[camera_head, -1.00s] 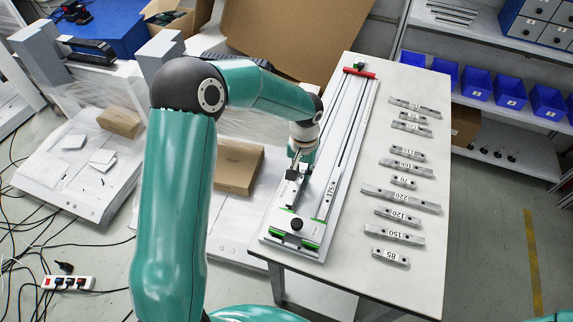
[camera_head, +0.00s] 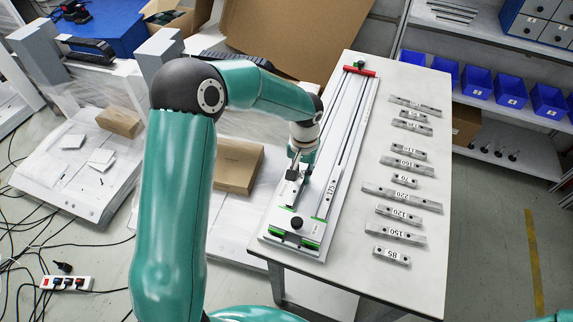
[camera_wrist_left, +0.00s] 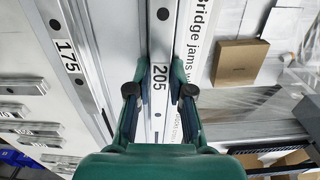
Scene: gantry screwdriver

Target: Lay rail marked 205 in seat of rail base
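The rail marked 205 (camera_wrist_left: 160,76) is a narrow grey metal bar with holes, seen between the fingers of my left gripper (camera_wrist_left: 160,92) in the left wrist view. The pads appear to touch both its sides. In the head view my left gripper (camera_head: 294,174) points down over the near left part of the rail base (camera_head: 313,222), a long light frame with green end pieces. The 205 rail runs along the base's left side; whether it is fully down in the seat cannot be told. My right gripper is not in view.
A rail marked 175 (camera_head: 330,188) lies on the base's right side. Several loose marked rails, including 220 (camera_head: 402,197) and 85 (camera_head: 391,256), lie to the right on the white table (camera_head: 420,280). A red crosspiece (camera_head: 360,72) sits at the base's far end.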

